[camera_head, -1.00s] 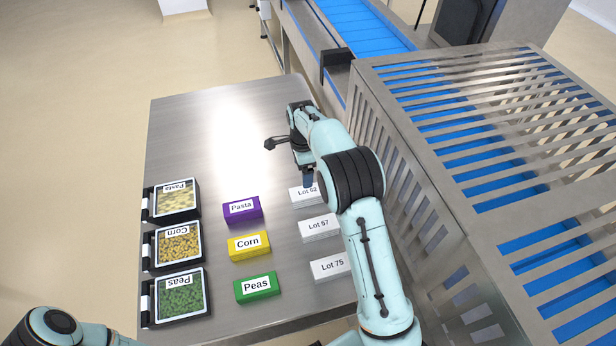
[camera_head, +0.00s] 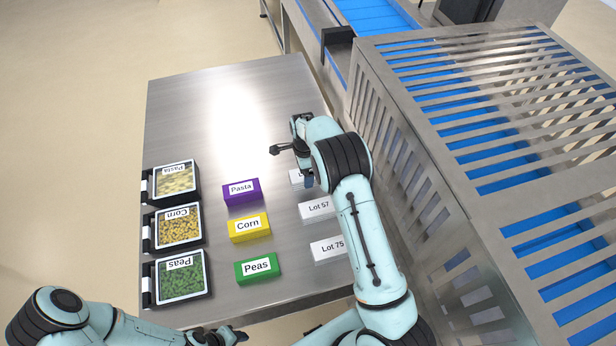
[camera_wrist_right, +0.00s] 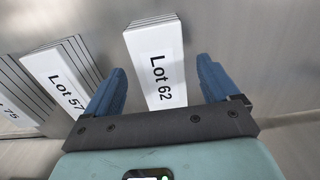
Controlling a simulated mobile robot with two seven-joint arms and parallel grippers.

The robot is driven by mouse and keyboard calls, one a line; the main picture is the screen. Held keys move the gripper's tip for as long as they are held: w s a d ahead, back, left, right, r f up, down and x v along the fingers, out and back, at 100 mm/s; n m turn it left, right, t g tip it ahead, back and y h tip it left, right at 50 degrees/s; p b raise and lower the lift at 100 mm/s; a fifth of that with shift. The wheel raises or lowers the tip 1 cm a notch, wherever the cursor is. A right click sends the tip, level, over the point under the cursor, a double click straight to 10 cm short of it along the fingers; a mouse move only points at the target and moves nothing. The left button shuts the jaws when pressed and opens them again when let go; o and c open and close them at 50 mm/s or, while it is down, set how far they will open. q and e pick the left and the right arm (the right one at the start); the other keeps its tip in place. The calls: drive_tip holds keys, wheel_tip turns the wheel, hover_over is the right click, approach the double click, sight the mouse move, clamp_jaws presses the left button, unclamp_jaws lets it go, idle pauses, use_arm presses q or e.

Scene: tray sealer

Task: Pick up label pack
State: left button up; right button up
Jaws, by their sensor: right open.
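Three white packs lie in a column on the steel table: Lot 62 (camera_head: 296,178), Lot 57 (camera_head: 316,208) and Lot 75 (camera_head: 328,249). My right gripper (camera_wrist_right: 160,66) is open at the Lot 62 pack, which shows between its blue fingers in the right wrist view (camera_wrist_right: 157,68). A gap shows on each side of the pack there. In the head view my right arm hides much of Lot 62. A purple Pasta pack (camera_head: 241,191), yellow Corn pack (camera_head: 249,226) and green Peas pack (camera_head: 257,268) lie to the left. My left gripper (camera_head: 228,337) is at the bottom edge, its fingers unclear.
Three labelled trays of pasta (camera_head: 175,180), corn (camera_head: 179,228) and peas (camera_head: 181,278) stand at the table's left edge. A slatted metal guard (camera_head: 440,70) over a blue conveyor is close on the right. The back of the table (camera_head: 220,110) is clear.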

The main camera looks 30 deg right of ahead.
wheel_tip(320, 180, down, 2)
drive_tip(key=shift+f, duration=0.15)
drive_tip(key=c, duration=1.2)
